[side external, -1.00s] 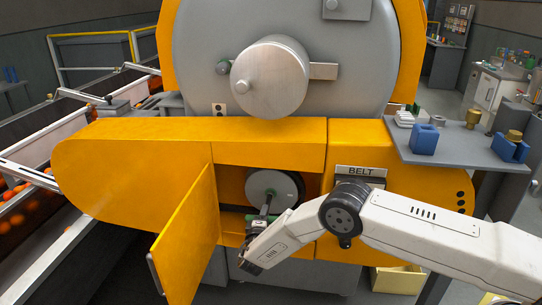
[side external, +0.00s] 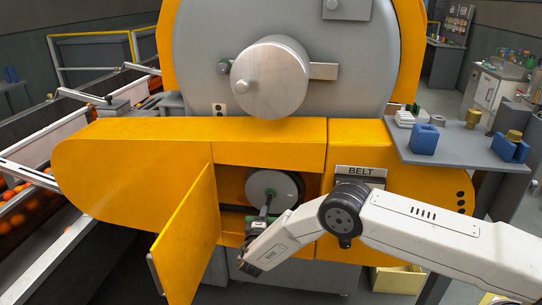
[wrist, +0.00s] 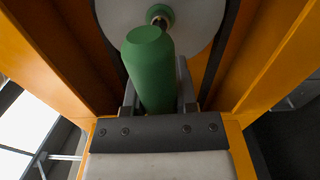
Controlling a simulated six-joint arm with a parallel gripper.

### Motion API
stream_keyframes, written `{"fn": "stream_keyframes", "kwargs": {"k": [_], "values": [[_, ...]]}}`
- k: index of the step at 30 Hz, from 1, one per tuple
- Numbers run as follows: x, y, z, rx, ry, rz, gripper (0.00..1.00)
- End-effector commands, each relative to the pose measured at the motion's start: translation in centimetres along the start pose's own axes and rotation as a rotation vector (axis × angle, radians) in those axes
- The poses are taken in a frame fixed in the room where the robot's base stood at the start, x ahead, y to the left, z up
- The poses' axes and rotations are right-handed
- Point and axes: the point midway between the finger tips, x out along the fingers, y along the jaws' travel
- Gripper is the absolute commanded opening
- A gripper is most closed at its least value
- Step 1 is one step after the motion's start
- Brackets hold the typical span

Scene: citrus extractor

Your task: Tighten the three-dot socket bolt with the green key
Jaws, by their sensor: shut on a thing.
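My gripper (wrist: 156,88) is shut on the green key (wrist: 149,65), with a finger on each side of its thick green handle. In the side view my gripper (side external: 253,230) is at the open compartment below the drum, and the green key (side external: 262,214) points up toward the grey pulley disc (side external: 272,184). In the wrist view the key's far end overlaps the middle of the disc (wrist: 200,20), where a green-rimmed hub (wrist: 160,13) shows. The bolt socket is not clearly visible. I cannot tell whether the key is seated. Three black dots (side external: 461,197) mark the housing's right end.
The open orange door (side external: 187,235) stands left of my gripper. Orange walls (wrist: 262,60) flank the compartment closely. A grey shelf (side external: 440,150) with blue blocks and brass parts is at the right. A conveyor with oranges (side external: 20,200) runs at the left.

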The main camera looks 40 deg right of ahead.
Motion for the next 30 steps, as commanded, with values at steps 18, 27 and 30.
{"fn": "stream_keyframes", "kwargs": {"k": [18,27,30], "values": [[-0.69,0.07,-0.04,0.001,0.0,0.001,0.0],[-0.69,0.06,-0.03,0.001,0.0,0.001,0.0],[-0.68,0.05,-0.01,0.001,0.0,0.001,0.0]]}}
